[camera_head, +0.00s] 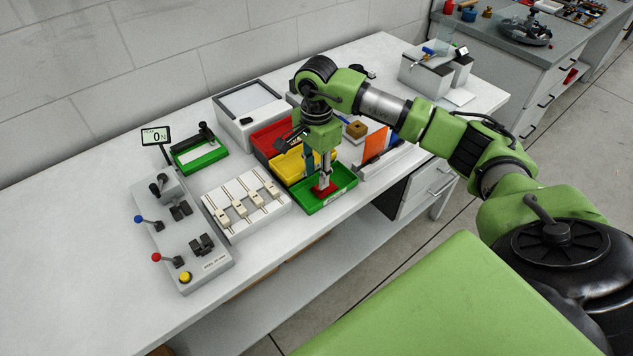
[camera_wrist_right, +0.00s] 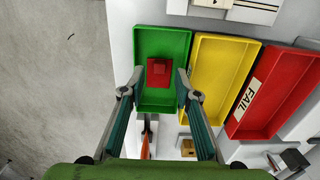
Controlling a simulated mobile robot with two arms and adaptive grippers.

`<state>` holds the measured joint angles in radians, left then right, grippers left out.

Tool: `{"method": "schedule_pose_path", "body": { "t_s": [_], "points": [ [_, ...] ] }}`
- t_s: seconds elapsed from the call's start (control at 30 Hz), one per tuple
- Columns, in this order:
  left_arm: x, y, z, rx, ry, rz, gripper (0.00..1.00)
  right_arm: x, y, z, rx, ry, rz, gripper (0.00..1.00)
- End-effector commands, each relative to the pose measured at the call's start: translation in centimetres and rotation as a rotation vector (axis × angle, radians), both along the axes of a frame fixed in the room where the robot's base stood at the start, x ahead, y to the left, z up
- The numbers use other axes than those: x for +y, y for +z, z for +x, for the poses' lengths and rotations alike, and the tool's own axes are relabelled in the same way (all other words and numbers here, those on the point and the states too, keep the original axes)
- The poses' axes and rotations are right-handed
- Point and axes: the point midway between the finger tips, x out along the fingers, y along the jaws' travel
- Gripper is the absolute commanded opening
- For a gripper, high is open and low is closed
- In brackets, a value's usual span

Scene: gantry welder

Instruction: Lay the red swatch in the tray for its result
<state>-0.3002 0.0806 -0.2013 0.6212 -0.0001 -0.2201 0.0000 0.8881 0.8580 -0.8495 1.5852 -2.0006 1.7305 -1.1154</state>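The red swatch (camera_head: 325,190) lies in the green tray (camera_head: 341,197), below my right gripper (camera_head: 323,181). In the right wrist view the swatch (camera_wrist_right: 159,73) is a red piece with a small raised block on it, lying on the floor of the green tray (camera_wrist_right: 161,35). My right gripper (camera_wrist_right: 157,88) is open there, its two fingers apart on either side of the swatch, with visible gaps. The head view partly hides the swatch behind the fingers. My left gripper is in neither view.
A yellow tray (camera_wrist_right: 221,80) and a red tray (camera_wrist_right: 295,96) labelled FAIL stand beside the green one. A white fixture with several clamps (camera_head: 247,204) and a grey tester (camera_head: 176,239) stand left. An orange panel (camera_head: 375,144) stands right. The table's front left is clear.

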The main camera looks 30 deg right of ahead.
Motion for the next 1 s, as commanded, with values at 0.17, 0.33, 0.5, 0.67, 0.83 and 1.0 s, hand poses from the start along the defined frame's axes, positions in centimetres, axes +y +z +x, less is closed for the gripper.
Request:
{"method": "schedule_pose_path", "body": {
  "t_s": [0.17, 0.33, 0.5, 0.67, 0.83, 1.0],
  "points": [
    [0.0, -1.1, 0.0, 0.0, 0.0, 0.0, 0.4, 0.0, 4.1, 0.2, -0.005, 0.0, 0.0, 0.3],
    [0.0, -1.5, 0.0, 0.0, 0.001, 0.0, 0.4, 0.0, 6.9, 0.1, -0.003, 0.001, 0.001, 0.3],
    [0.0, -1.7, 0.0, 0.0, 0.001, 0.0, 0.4, 0.0, 8.3, 0.0, 0.0, 0.0, 0.0, 0.3],
    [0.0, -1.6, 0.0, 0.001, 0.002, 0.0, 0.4, 0.0, 8.5, -0.1, 0.002, 0.001, 0.0, 0.3],
    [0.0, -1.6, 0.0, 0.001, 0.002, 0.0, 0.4, 0.0, 8.5, 0.0, 0.002, 0.001, 0.0, 0.3],
    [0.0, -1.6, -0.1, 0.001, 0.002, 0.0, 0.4, 0.0, 8.4, 0.0, 0.002, 0.001, 0.0, 0.3]
  ]
}}
